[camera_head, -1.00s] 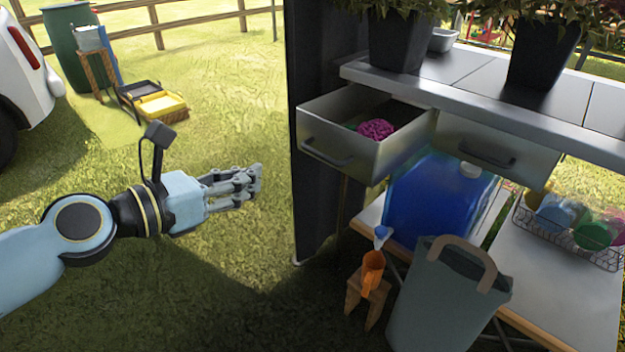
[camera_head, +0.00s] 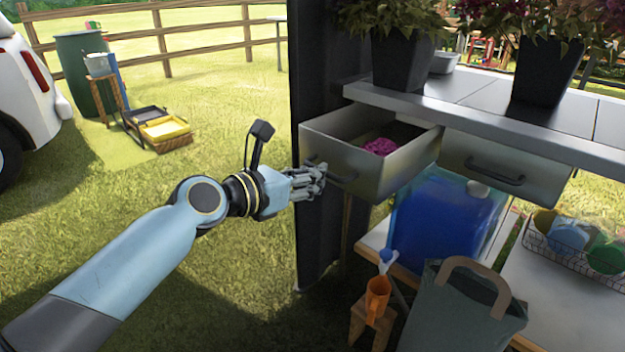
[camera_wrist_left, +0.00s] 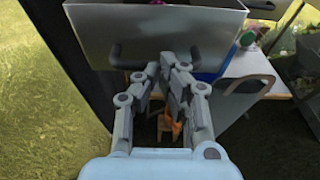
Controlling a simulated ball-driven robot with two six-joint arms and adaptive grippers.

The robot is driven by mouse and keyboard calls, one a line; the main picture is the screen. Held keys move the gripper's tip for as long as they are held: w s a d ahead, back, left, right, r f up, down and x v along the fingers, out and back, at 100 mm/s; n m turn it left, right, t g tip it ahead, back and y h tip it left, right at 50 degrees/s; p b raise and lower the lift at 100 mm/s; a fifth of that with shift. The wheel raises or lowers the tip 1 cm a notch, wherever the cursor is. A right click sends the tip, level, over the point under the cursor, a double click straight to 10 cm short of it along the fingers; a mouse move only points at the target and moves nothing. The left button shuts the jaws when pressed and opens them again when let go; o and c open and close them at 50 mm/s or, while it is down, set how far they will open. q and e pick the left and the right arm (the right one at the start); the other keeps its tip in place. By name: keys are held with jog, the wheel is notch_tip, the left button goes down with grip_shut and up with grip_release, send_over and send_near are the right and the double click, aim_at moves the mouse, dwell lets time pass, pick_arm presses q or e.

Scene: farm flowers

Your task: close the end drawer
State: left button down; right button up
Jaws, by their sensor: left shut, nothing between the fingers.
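The end drawer (camera_head: 385,172) is pulled out from under the metal counter, with a dark handle on its front and a pink item (camera_head: 380,146) inside. My left gripper (camera_head: 322,176) is shut and empty at the left part of the drawer's front, by the handle. In the left wrist view the fingertips (camera_wrist_left: 165,66) overlap the lower edge of the drawer front (camera_wrist_left: 150,35), with the handle showing on both sides of them. I cannot tell whether they touch it. The right gripper is not in view.
A second drawer (camera_head: 505,165) under the counter (camera_head: 480,112) is shut. A dark panel (camera_head: 318,230) stands left of the counter.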

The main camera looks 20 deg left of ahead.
aim_at(382, 143)
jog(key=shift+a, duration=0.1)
